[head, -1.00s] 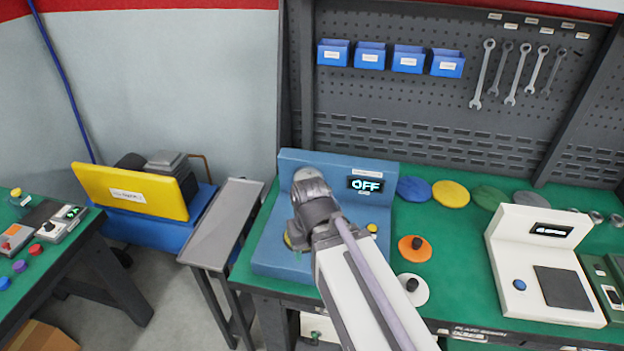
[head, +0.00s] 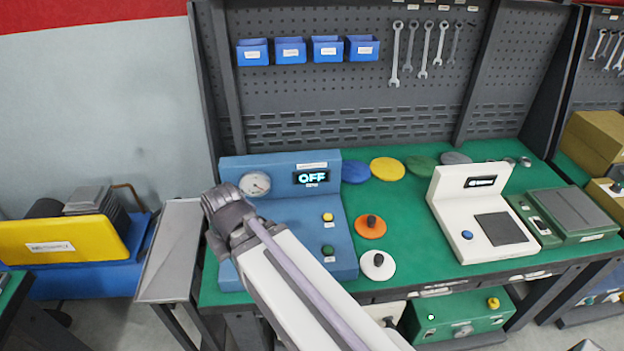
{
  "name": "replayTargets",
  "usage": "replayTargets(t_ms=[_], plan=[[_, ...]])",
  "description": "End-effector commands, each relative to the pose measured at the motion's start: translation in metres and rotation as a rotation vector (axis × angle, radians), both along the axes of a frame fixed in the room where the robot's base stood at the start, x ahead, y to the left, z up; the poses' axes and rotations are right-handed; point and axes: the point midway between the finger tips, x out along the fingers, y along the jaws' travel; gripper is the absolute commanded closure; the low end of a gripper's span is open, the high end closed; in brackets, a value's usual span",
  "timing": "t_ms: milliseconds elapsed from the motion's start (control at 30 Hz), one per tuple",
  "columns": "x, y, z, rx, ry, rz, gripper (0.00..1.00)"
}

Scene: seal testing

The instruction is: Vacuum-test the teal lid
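The blue test station (head: 347,262) stands on the left part of the green bench, with a round gauge (head: 255,184) and a display reading OFF (head: 312,178). A yellow button (head: 327,217) and a green button (head: 328,250) sit on its right side. I cannot make out a teal lid; my arm hides the station's left and middle part. My arm's grey wrist is over the station's left side. The gripper fingers are hidden, so I cannot see whether they hold anything.
Orange (head: 370,228) and white (head: 378,266) knobbed discs lie right of the station. Blue (head: 354,172), yellow (head: 387,169), green (head: 421,167) and grey (head: 455,158) discs lie behind. A white device (head: 460,209) stands further right. A grey side table (head: 172,250) is left.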

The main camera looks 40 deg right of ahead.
Motion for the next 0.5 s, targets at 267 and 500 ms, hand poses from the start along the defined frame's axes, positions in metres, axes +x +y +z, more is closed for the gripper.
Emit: replayTargets(t_ms=[267,500], plan=[[0.0000,0.0000,0.0000,0.000,0.000,0.000,1.00],[0.0000,0.0000,0.0000,0.000,0.000,0.000,1.00]])
